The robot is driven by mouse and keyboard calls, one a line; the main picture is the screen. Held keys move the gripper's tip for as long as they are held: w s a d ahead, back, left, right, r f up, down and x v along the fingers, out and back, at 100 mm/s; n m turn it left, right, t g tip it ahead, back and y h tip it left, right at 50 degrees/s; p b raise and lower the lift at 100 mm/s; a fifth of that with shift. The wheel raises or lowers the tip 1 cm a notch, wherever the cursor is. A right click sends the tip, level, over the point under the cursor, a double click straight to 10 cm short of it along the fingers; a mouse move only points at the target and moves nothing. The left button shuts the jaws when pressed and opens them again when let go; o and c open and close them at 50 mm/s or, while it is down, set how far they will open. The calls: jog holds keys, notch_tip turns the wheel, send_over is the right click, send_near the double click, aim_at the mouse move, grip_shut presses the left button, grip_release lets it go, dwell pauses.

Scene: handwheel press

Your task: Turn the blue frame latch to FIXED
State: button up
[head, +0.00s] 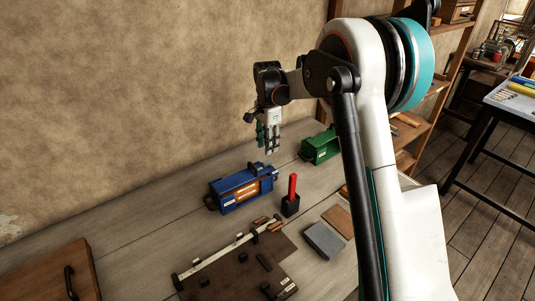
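A blue frame (228,201) with orange and white label strips stands on the workbench, near the middle of the head view. Dark parts show along its top and at its right end. The latch and its setting are too small to make out. My gripper (272,151) points down above and slightly right of the blue frame, apart from it. Nothing is seen between its fingers, and the gap between them is too small to judge.
A green box (320,147) stands behind right on the workbench (130,240). A red bar stands in a black holder (290,206). A brown board (240,272) with a rail, a grey block (323,241) and a wooden box (50,275) lie in front.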

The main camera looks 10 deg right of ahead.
jog(key=shift+r, duration=2.55)
jog(key=s+r+n+t+b, duration=0.1)
jog(key=s+r+n+t, duration=0.15)
jog(key=s+r, duration=0.45)
jog(key=s+r+n+t, duration=0.1)
jog(key=s+r+n, duration=0.25)
jog(key=s, duration=0.75)
jog(key=s+f+n+t, duration=0.2)
jog(key=s+f+n, duration=0.1)
jog(key=s, duration=0.7)
jog(key=s+f+n+t+b, duration=0.1)
jog(key=s+f+n, duration=0.2)
jog(key=s, duration=0.7)
jog(key=shift+d+f+n+t, duration=0.15)
jog(key=shift+d+n+t, duration=0.25)
jog(key=shift+n, duration=0.7)
